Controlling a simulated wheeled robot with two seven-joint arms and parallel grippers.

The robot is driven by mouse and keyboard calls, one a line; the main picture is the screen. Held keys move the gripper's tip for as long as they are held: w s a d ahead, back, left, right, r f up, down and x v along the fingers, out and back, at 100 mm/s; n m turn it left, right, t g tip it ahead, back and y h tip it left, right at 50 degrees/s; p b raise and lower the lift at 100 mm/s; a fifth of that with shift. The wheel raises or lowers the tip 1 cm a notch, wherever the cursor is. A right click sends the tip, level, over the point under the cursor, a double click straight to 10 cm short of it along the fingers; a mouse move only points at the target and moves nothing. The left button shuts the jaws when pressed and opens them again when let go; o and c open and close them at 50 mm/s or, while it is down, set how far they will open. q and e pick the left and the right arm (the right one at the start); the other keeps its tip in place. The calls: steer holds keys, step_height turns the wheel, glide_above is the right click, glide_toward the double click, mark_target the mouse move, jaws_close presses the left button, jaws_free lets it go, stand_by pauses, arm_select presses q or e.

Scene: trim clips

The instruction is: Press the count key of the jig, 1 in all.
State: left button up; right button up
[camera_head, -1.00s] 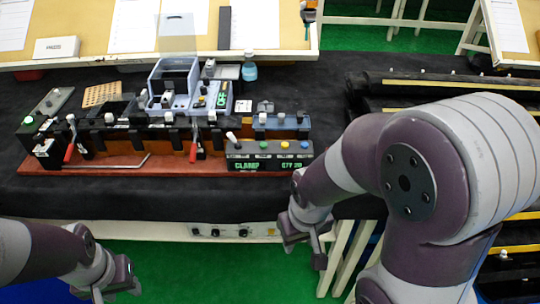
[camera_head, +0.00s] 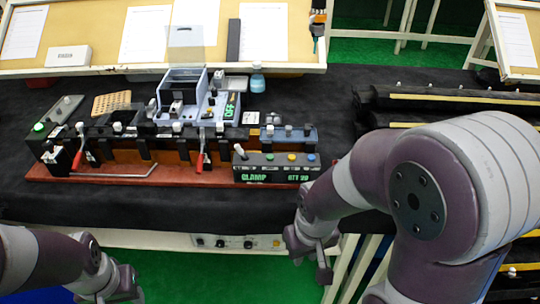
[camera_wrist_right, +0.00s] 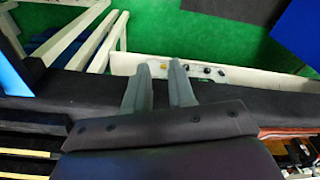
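The jig is a long reddish-brown base (camera_head: 215,177) with red-handled clamps on the black bench. At its right end is a black box (camera_head: 275,173) with green lettering that seems to read CLAMP and QTY 20. My right gripper (camera_head: 313,262) hangs in front of the bench edge, apart from the box. In the right wrist view its fingers (camera_wrist_right: 159,88) are apart and empty. My left gripper (camera_head: 122,290) is low at left; its fingers are unclear.
A grey-blue fixture (camera_head: 185,100) with a display stands behind the jig, beside a blue bottle (camera_head: 257,80). A small box with a green button (camera_head: 38,127) is at the jig's left end. Dark rails (camera_head: 440,100) lie to the right. Bare bench lies before the jig.

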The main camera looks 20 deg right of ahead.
jaws_close()
stand_by(1.4)
